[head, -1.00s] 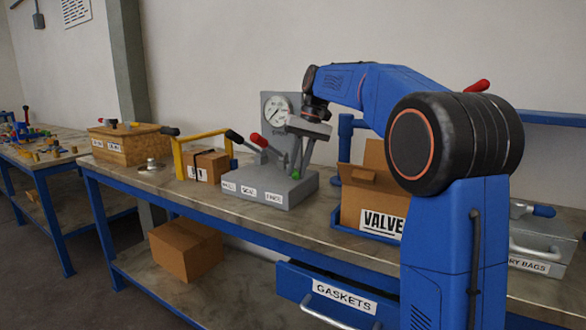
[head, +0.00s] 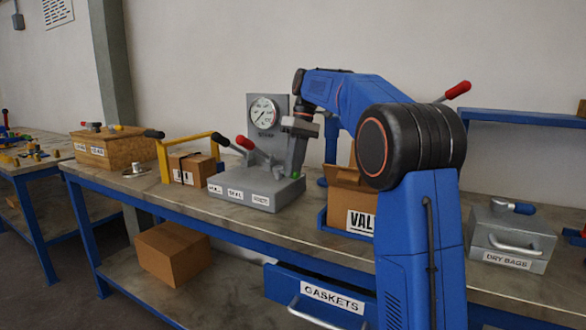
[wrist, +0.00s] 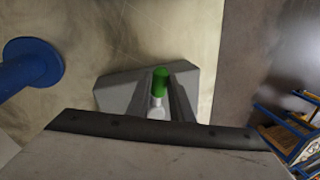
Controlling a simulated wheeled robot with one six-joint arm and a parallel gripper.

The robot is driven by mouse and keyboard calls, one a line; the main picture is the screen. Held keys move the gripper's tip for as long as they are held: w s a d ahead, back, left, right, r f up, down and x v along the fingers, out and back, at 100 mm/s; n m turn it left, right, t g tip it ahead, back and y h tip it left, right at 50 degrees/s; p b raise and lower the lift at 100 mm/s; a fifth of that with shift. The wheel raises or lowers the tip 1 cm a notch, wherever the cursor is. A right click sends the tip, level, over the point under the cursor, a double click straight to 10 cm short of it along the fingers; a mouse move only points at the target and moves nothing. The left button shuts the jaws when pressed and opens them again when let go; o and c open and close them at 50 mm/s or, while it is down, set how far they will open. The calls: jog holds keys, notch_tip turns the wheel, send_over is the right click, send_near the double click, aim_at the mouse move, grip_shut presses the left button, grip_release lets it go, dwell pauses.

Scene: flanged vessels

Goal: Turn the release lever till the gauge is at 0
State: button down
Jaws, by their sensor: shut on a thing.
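The grey press-like unit (head: 262,190) stands on the bench with its round white gauge (head: 263,112) on an upright panel. The gauge needle appears to point down and left, but its numbers are too small to read. A black-tipped lever (head: 223,140) and a red-tipped lever (head: 245,142) lean left. My gripper (wrist: 160,98) is shut on the lever with the green grip (wrist: 160,78), whose green end shows between the fingers in the wrist view. In the head view, my gripper (head: 290,155) is at the unit's right side and hides most of this lever.
A valve carton (head: 349,205) stands close on the right. A drawer (head: 318,294) and a box (head: 174,252) are below.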

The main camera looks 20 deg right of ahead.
dwell(0.4)
jog(key=c, duration=1.6)
grip_release()
jog(key=shift+w+d+r, duration=0.1)
jog(key=shift+v, duration=3.6)
